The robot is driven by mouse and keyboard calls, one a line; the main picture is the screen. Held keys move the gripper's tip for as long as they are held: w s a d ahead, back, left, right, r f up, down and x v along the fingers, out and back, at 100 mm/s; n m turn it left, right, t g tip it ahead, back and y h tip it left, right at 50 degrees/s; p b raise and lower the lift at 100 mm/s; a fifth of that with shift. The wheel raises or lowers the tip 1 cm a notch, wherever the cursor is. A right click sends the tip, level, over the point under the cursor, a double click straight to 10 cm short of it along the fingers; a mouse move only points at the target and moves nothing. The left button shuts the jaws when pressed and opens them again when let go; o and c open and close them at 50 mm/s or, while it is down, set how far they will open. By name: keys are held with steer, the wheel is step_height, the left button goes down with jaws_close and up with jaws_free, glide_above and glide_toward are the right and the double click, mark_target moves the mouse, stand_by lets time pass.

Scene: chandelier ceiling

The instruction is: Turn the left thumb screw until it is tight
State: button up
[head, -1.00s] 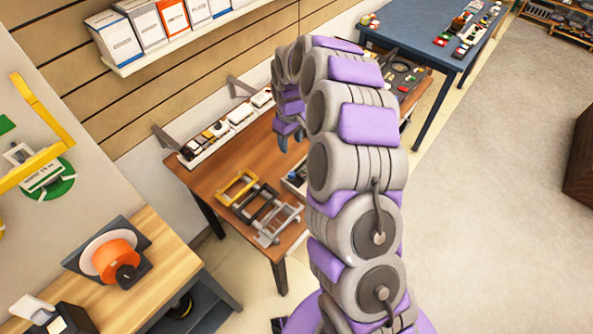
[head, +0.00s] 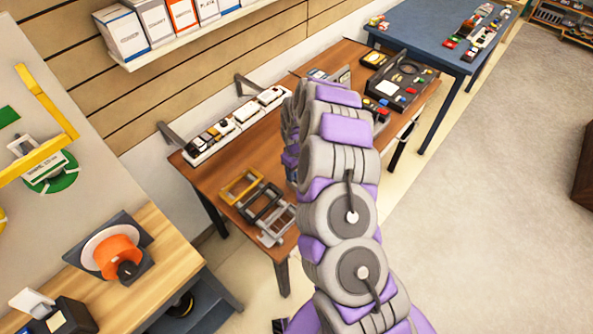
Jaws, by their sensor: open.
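I cannot make out a left thumb screw in the head view; it is either hidden or too small to tell. My arm reaches up the middle of the picture over the brown table (head: 215,175). My gripper (head: 291,166) is mostly hidden behind the arm links, with only a sliver showing at their left edge above the table. It is open, and I see nothing held in it. Three flat frames lie at the table's near end: yellow (head: 241,187), black (head: 260,203) and grey (head: 277,226). The gripper is to the right of them and farther back.
A white rail with small model cars (head: 235,122) runs along the wall side. A black tray of small parts (head: 400,82) is at the table's far end. A wooden bench with an orange spool (head: 115,257) stands at left. A blue table (head: 440,35) is behind.

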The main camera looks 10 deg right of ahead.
steer(key=shift+c, duration=0.5)
jaws_close()
steer(key=shift+m+p, duration=0.4)
steer(key=shift+p, duration=0.05)
steer(key=shift+m+p, duration=0.3)
steer(key=shift+m, duration=0.3)
steer(key=shift+o, duration=0.5)
jaws_free()
